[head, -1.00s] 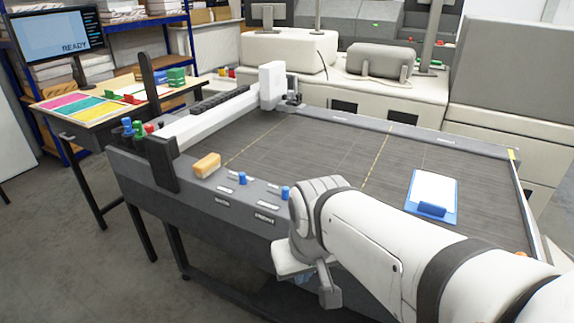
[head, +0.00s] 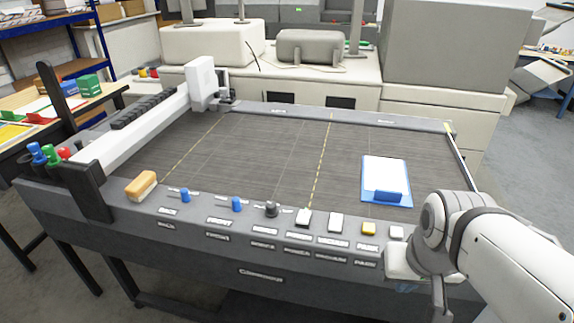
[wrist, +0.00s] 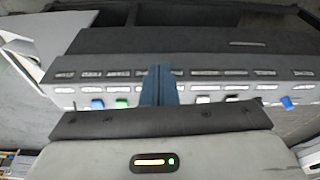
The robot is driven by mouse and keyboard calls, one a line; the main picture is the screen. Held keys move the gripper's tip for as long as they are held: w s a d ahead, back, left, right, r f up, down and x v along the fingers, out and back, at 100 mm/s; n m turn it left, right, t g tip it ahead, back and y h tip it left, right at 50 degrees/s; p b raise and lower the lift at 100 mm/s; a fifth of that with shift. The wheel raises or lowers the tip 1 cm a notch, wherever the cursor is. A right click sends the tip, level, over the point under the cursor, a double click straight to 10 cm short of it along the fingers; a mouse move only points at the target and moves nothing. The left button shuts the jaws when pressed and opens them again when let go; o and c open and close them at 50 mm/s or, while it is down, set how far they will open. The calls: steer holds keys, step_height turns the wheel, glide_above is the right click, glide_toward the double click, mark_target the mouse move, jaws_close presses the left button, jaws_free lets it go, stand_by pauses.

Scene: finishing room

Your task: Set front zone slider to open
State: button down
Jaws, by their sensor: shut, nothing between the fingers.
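Two blue knobs stand on the left part of the cutting table's front panel, a left knob (head: 185,195) and a right knob (head: 236,204). Each sits by a short slot with labels below. In the head view my wrist is at the right end of the panel, well right of both blue knobs, and the fingertips are mostly hidden.
A black knob (head: 271,209), a white button (head: 336,222) and a yellow button (head: 368,228) line the panel. A wooden-backed block (head: 141,186) lies at its left. A blue clipboard (head: 386,180) lies on the table bed (head: 270,150). A white gantry (head: 140,130) spans the left.

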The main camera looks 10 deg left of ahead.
steer(key=w+a+r+m+g+y, duration=0.2)
steer(key=w+a+m+y, duration=0.2)
steer(key=w+a+m, duration=0.65)
steer(key=m+g+y, duration=0.1)
steer(key=m+y, duration=0.4)
steer(key=m, duration=0.2)
glide_toward(241, 205)
step_height(241, 205, down, 3)
steer(key=shift+w+a+f, duration=0.1)
steer(key=shift+f, duration=0.1)
steer(key=shift+a+f+p, duration=0.15)
steer(key=shift+a+p, duration=0.2)
steer(key=shift+a, duration=0.65)
steer(key=shift+a+f+p, duration=0.15)
steer(key=shift+a+p, duration=0.2)
steer(key=shift+a, duration=0.7)
